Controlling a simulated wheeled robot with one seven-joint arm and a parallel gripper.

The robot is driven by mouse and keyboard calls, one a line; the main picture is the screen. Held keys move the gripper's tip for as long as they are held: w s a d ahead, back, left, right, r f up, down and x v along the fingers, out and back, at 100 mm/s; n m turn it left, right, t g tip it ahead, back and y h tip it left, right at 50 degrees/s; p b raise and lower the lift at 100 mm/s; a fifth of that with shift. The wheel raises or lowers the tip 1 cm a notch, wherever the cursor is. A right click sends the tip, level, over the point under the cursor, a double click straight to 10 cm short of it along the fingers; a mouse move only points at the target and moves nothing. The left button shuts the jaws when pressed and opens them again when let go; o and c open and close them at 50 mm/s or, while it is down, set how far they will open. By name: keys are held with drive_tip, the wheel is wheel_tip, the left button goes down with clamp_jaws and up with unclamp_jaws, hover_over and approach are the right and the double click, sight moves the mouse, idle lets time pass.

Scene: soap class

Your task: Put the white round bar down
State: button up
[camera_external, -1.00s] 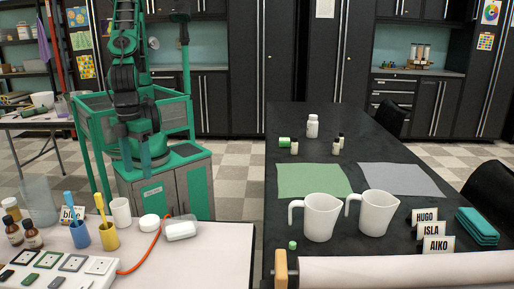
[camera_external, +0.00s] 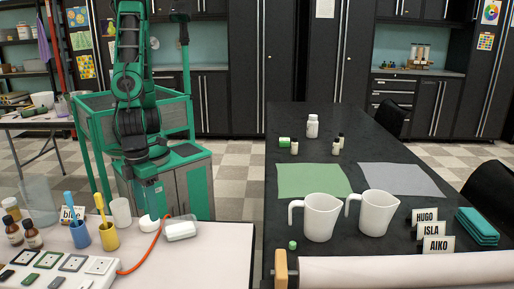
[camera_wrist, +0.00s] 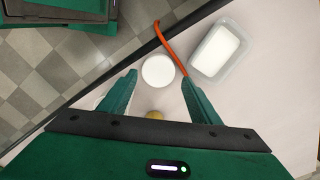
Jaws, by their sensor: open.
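The white round bar (camera_external: 149,225) lies flat on the pale table at the lower left, beside a clear box. In the wrist view the bar (camera_wrist: 158,71) is a plain white disc, seen whole, just beyond and between the two fingertips. My gripper (camera_wrist: 158,80) is open, its green fingers spread wider than the bar, with nothing held. In the external view my gripper (camera_external: 151,205) hangs over the bar, and its lower end overlaps the bar's far edge. I cannot tell the exact gap above it.
A clear box (camera_external: 181,231) holding a white block stands right of the bar, with an orange cord (camera_external: 140,262) running between. A white cup (camera_external: 121,211) and a yellow cup (camera_external: 109,238) stand to the left. The table's front right is clear.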

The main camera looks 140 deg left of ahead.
drive_tip(key=shift+f, duration=2.25)
drive_tip(key=c, duration=0.9)
drive_tip(key=shift+r, duration=0.1)
drive_tip(key=shift+r, duration=0.45)
drive_tip(key=r, duration=0.3)
drive_tip(key=shift+a+r, duration=0.3)
drive_tip(key=shift+a, duration=0.05)
drive_tip(key=a+r, duration=0.2)
drive_tip(key=a, duration=0.1)
drive_tip(key=s+a+r, duration=0.1)
drive_tip(key=a+r, duration=0.1)
drive_tip(key=a, duration=0.2)
drive_tip(key=s+a+r, duration=0.1)
drive_tip(key=a+r, duration=0.1)
drive_tip(key=a, duration=0.1)
drive_tip(key=shift+s+a+r, duration=0.15)
drive_tip(key=shift+a+r, duration=0.05)
drive_tip(key=shift+a, duration=0.2)
